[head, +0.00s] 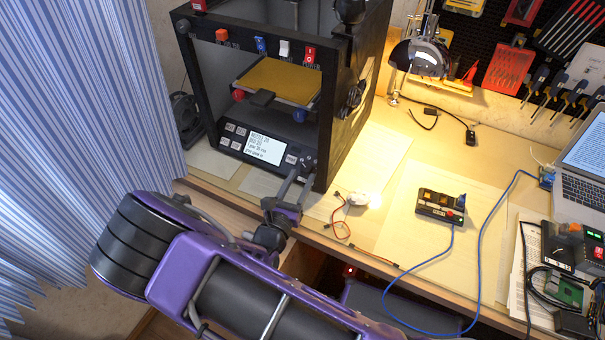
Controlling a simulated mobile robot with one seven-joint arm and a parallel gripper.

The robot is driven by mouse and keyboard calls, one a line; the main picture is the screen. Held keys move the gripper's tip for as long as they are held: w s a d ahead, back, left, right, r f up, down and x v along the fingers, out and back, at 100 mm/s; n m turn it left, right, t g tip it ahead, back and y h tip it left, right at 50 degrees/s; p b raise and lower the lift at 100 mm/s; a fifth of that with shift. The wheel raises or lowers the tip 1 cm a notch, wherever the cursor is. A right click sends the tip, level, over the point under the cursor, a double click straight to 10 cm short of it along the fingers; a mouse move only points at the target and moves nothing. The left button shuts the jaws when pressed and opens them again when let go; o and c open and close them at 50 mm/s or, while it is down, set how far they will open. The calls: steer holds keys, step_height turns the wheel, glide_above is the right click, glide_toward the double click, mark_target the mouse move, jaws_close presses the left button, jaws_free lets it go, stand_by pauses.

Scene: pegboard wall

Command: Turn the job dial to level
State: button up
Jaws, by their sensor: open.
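The job dial (308,161) appears as a small dark knob at the right end of the 3D printer's front control panel, right of the lit screen (265,149). It is partly hidden by my fingers, and its pointer and marks are too small to read. The screen shows several lines of text, too small to read surely. My gripper (301,174) is open, with its fingers reaching up toward the dial from the front. I cannot tell whether the fingertips touch the dial or sit on both sides of it.
The printer's black frame (328,130) stands close to the right of my gripper. A tan print bed (279,80) sits inside. A small black box (440,207) and laptop (584,178) are farther right.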

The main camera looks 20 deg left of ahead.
mark_target(307, 168)
steer(key=shift+w, duration=1.05)
jaws_close()
